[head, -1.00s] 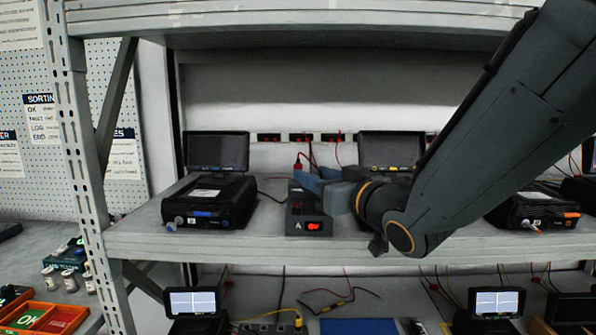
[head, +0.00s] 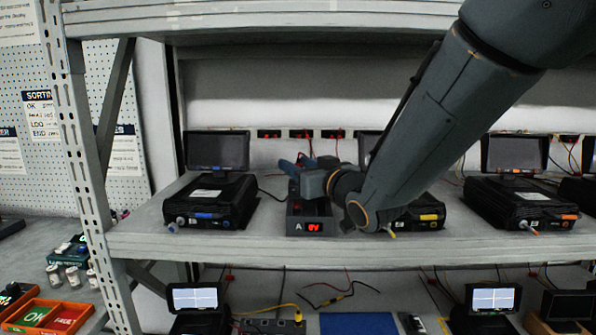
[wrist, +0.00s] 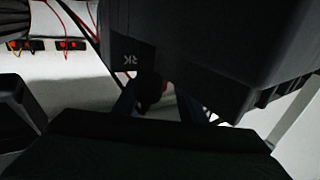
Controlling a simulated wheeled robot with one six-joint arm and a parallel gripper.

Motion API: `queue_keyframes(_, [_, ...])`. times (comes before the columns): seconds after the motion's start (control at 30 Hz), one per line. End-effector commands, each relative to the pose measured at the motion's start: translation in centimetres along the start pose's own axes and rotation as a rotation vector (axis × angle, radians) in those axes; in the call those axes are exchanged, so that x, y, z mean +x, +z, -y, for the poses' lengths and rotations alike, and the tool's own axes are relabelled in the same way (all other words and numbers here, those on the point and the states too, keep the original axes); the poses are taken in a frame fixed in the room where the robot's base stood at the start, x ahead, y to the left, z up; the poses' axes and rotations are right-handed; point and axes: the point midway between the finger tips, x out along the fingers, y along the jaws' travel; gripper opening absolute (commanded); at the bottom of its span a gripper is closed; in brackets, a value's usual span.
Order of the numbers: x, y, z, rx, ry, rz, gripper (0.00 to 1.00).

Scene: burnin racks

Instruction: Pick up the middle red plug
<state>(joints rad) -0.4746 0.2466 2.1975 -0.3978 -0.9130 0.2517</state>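My gripper (head: 296,164) is over the back part of the small dark unit marked A (head: 311,228) on the middle shelf. Its blue fingers are seen edge-on there. In the wrist view the fingers stand apart, and a dark round thing with a dull red edge (wrist: 150,90) shows between them; I cannot tell if it is a plug. Small red plugs with thin leads sit in the wall sockets behind the shelf, at the left (head: 269,134), middle (head: 301,134) and right (head: 333,134).
A black device with a blue label (head: 210,203) stands left of unit A. Another with a yellow label (head: 425,217) is partly behind my arm, and one with an orange label (head: 520,205) is farther right. The shelf above (head: 270,22) limits height. The shelf's front edge is clear.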

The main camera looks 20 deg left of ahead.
Motion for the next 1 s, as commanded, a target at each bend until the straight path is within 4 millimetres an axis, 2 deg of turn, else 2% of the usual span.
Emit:
queue_keyframes(0.17, [0.0,0.0,-0.1,0.0,0.001,0.0,0.38])
queue_keyframes(0.27, [0.0,0.0,-0.1,0.0,0.001,0.0,0.24])
queue_keyframes(0.4, [0.0,0.0,-0.1,0.0,0.001,0.0,0.01])
queue_keyframes(0.77, [0.0,-0.6,-0.1,-0.001,0.001,-0.002,0.0])
queue_keyframes(0.87, [0.0,-1.8,-0.1,-0.003,0.0,-0.004,0.0])
queue_keyframes(1.0, [0.0,-4.6,-0.1,-0.004,0.0,-0.006,0.0])
